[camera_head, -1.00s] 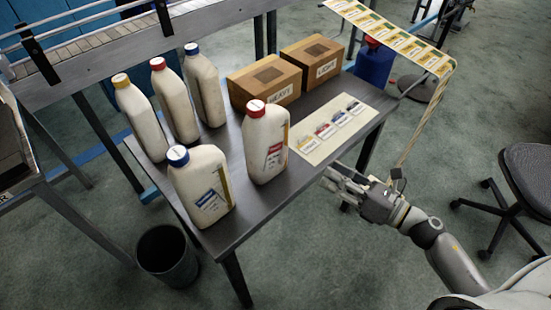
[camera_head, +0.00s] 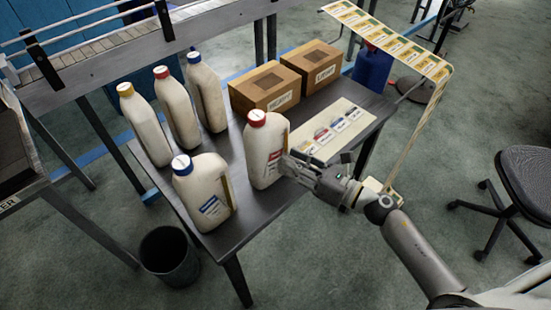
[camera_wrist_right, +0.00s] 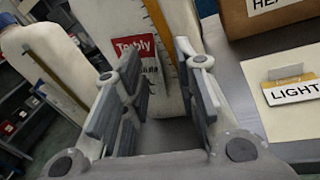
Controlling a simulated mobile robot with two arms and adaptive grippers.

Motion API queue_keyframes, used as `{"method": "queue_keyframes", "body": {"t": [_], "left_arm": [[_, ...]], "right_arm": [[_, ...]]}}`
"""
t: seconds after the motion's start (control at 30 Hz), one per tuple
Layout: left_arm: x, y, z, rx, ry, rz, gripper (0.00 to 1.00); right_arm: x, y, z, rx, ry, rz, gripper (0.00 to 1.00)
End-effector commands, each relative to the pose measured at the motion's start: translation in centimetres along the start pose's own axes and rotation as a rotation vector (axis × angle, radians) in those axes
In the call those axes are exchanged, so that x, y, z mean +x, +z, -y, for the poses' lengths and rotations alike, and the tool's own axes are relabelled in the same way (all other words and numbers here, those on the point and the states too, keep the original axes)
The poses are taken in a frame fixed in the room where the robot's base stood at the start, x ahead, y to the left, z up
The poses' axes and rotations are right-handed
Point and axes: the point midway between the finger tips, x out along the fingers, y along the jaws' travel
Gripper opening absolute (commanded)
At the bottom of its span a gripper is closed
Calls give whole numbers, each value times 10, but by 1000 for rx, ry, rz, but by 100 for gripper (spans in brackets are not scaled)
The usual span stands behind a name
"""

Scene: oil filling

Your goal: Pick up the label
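A cream sheet (camera_head: 349,111) on the table carries a row of small labels (camera_head: 323,134) in yellow, red, blue and black. In the right wrist view one label, marked LIGHT (camera_wrist_right: 295,92), lies on the sheet at the right. My right gripper (camera_head: 286,165) is over the table's right side, its fingers pointing at the front red-capped bottle (camera_head: 262,155). In the right wrist view the gripper (camera_wrist_right: 158,62) is open, with this bottle's red label (camera_wrist_right: 135,50) seen between the fingers. I cannot tell whether they touch the bottle. My left gripper is not in view.
Blue-capped (camera_head: 203,195), yellow-capped (camera_head: 143,125) and other bottles stand on the dark table (camera_head: 250,215). Two cardboard boxes (camera_head: 265,88) stand behind the sheet. A long label strip (camera_head: 390,45) hangs at upper right. A bin (camera_head: 168,256) and a chair (camera_head: 528,175) stand on the floor.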

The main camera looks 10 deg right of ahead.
Motion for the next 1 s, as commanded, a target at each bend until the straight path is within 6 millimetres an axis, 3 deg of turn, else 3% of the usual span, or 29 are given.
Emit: {"method": "queue_keyframes", "body": {"t": [0.33, 0.57, 1.0], "left_arm": [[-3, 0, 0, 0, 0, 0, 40], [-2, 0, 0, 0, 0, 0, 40], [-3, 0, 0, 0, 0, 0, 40]], "right_arm": [[9, -1, 0, 1, 0, -1, 26], [9, -1, 0, 1, 0, -1, 0], [9, 1, 0, 0, -1, -1, 0]]}}
